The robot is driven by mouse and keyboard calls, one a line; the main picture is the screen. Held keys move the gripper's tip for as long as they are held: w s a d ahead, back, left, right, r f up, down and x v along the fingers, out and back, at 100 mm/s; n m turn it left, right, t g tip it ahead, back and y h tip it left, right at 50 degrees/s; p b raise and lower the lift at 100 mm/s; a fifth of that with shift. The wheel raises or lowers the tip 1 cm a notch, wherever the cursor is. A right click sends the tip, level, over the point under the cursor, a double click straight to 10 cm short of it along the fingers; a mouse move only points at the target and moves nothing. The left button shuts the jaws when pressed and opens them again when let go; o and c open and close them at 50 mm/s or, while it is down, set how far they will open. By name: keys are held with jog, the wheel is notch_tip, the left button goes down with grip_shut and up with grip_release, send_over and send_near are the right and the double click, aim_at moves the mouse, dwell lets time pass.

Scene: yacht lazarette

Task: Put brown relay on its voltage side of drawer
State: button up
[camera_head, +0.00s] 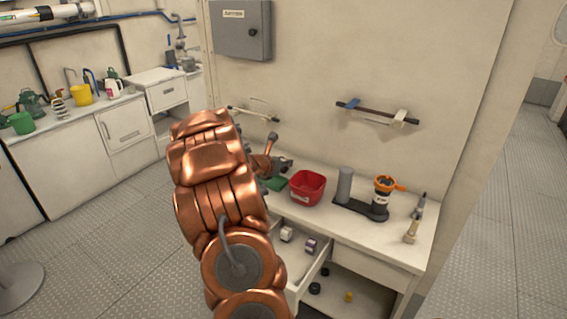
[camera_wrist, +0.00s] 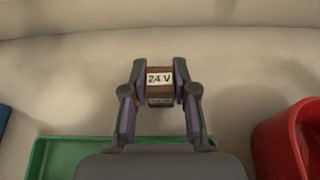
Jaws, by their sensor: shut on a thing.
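The brown relay (camera_wrist: 160,91) carries a white "24 V" label and sits between the fingers of my gripper (camera_wrist: 160,75) in the wrist view. My gripper is shut on it, above a green tray (camera_wrist: 62,158). In the head view my gripper (camera_head: 284,166) is over the back left of the workbench, and I cannot make out the relay there. The open drawer (camera_head: 321,262) is below the bench top. It holds a pale block (camera_head: 286,234) and a purplish block (camera_head: 311,245). My arm hides its left part, and no voltage marks are readable.
A red bin (camera_head: 307,188) stands right of the green tray (camera_head: 274,183). Farther right are a grey stand with a cylinder (camera_head: 344,184), an orange-topped jar (camera_head: 381,199) and a tool (camera_head: 412,230). A wall rail (camera_head: 377,110) hangs above. Small items lie on the shelf below.

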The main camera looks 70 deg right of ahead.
jog(key=shift+f, duration=0.25)
jog(key=o, duration=1)
jog(key=shift+r, duration=0.1)
jog(key=shift+r, duration=0.15)
jog(key=b+v, duration=0.1)
jog(key=v, duration=1.1)
jog(key=shift+a+r, duration=0.1)
jog(key=shift+r, duration=0.05)
